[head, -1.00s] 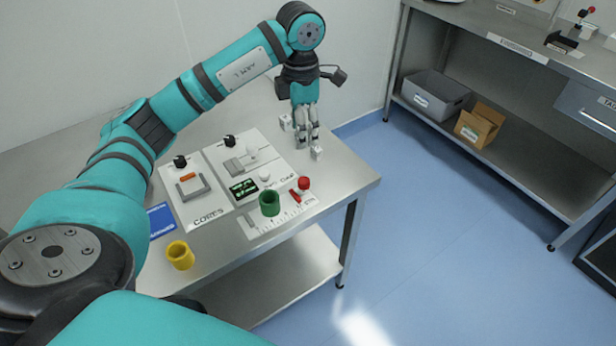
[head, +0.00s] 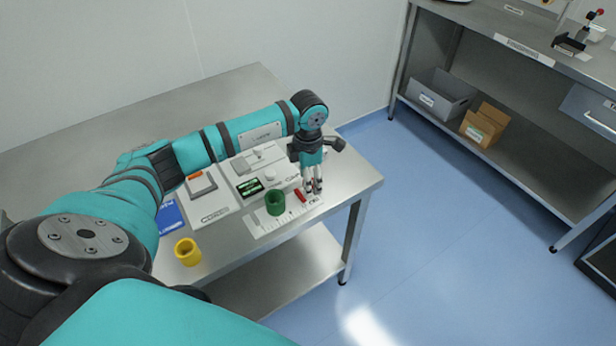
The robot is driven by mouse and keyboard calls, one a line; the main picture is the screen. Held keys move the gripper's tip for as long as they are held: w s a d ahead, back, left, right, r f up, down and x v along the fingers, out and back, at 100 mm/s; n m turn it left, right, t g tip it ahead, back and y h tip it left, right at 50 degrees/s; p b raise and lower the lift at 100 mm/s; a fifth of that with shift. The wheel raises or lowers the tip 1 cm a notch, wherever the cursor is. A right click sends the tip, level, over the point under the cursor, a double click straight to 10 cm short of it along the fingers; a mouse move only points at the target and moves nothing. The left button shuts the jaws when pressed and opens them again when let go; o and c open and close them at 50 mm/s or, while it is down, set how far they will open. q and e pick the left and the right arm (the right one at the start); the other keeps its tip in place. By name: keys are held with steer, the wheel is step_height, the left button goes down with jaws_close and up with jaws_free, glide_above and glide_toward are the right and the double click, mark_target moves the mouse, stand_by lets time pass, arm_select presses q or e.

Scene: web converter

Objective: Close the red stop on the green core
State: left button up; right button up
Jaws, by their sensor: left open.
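The green core (head: 275,204) is a hollow green cylinder standing on a white plate with a ruler scale (head: 268,224) near the table's front edge. Just right of it a small red bar (head: 299,195), part of the red stop, shows on the same plate. The round red piece beside the bar is hidden behind my gripper. My left gripper (head: 314,190) points down, open, at the right end of the plate, over or beside the red stop; contact cannot be told. My right gripper is not in view.
A yellow core (head: 187,252) stands at the table's front left. A blue card (head: 171,217) and a white panel marked CORES (head: 205,200) lie behind it. A control panel with a green display (head: 249,187) is behind the green core. The table's right edge is close to my gripper.

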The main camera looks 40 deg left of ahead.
arm_select(q)
steer(key=c, duration=0.9)
steer(key=shift+o, duration=0.2)
steer(key=shift+s+a, duration=0.4)
steer(key=shift+s, duration=0.5)
steer(key=shift+s+a, duration=0.35)
steer(key=shift+s, duration=0.5)
steer(key=o, duration=0.9)
steer(key=shift+w, duration=0.1)
steer(key=shift+c, duration=0.2)
step_height(320, 180, up, 12)
